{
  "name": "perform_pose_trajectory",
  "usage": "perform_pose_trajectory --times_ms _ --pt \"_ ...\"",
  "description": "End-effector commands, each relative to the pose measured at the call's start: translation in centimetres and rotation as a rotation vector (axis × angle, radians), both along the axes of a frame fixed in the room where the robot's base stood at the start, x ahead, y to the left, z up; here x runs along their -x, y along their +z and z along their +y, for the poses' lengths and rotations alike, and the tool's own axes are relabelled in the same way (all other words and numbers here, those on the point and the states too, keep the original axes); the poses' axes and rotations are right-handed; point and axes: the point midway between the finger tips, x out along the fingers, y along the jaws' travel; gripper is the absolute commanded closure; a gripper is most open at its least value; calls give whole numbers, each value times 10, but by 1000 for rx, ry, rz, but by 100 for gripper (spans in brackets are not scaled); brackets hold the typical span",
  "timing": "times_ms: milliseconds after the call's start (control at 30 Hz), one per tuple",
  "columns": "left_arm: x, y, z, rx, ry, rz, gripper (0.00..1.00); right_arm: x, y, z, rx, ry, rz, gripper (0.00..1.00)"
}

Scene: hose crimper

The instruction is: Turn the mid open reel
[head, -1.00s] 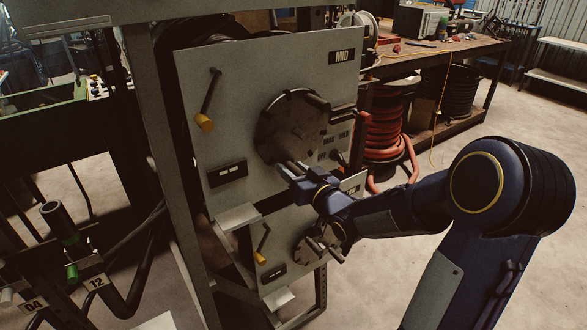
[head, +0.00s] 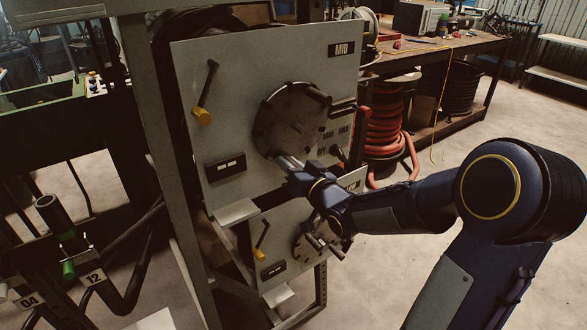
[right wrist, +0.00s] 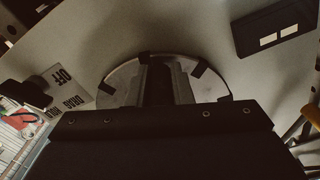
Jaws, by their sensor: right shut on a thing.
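The mid reel's round disc (head: 290,118) is set in the grey panel under the MID label (head: 341,49). One dark handle (head: 318,96) sticks out near its upper right rim and is free. My right gripper (head: 284,162) is at the lower edge of the disc, shut on a second handle, which the fingers mostly hide. In the right wrist view my right gripper's fingers (right wrist: 160,82) stand close together in front of the disc (right wrist: 118,83), whose rim carries dark clips. My left gripper is not in view.
A crank with a yellow grip (head: 204,115) is left of the disc. A smaller reel (head: 307,240) sits below my right wrist. A red hose coil (head: 385,125) stands behind.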

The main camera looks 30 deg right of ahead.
Motion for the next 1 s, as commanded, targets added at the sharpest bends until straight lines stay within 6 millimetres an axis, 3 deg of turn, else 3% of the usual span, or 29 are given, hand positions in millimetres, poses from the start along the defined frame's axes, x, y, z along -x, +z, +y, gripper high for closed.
perform_pose_trajectory --times_ms 200,500,533,667,1000 --pt "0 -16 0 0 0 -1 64 1 9 18 -195 9 10 100" --pt "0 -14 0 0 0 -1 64 1 11 19 -211 7 15 100" --pt "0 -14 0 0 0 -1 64 1 11 19 -211 7 15 78" --pt "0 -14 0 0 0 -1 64 1 10 18 -211 6 15 61" --pt "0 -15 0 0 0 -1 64 4 10 17 -211 4 15 59"
